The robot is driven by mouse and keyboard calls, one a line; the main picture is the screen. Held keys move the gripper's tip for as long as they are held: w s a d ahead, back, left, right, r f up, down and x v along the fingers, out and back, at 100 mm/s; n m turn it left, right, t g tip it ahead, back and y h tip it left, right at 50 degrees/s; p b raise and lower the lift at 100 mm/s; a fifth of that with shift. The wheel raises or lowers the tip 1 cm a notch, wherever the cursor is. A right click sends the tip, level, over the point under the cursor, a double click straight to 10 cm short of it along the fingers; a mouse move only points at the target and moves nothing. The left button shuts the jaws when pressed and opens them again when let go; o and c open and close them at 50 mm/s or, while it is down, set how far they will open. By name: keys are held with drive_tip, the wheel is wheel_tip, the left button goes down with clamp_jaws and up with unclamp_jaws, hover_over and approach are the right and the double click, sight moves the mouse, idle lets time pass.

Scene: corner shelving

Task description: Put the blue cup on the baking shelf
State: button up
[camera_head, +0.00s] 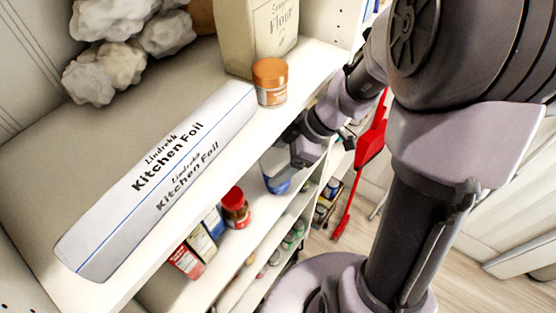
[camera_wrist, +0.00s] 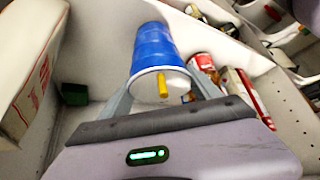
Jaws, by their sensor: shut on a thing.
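The blue cup (camera_wrist: 154,48) is tilted in the wrist view, with a white end (camera_wrist: 150,88) facing the camera and a short yellow piece sticking out of it. My gripper (camera_wrist: 163,82) has a finger on each side of the cup and is shut on it. In the head view, my gripper (camera_head: 290,158) is at the front of the shelving, below the upper shelf board, and partly hides the cup (camera_head: 278,183). The upper shelf (camera_head: 310,75) carries a flour bag (camera_head: 262,40) and a jar with an orange lid (camera_head: 270,82). No shelf label is readable.
A long kitchen foil box (camera_head: 155,185) lies along the upper shelf's front edge. Pale lumpy items (camera_head: 125,50) sit at the back. A red-lidded jar (camera_head: 235,208) and small boxes (camera_head: 188,260) stand on the shelf below. Bare board shows behind the foil box.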

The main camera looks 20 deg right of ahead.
drive_tip(key=shift+f, duration=0.25)
drive_tip(key=o, duration=1.7)
drive_tip(key=shift+r, duration=0.3)
drive_tip(key=v, duration=0.7)
drive_tip(key=shift+d+p, duration=0.15)
drive_tip(key=shift+p, duration=0.2)
drive_tip(key=shift+r, duration=0.1)
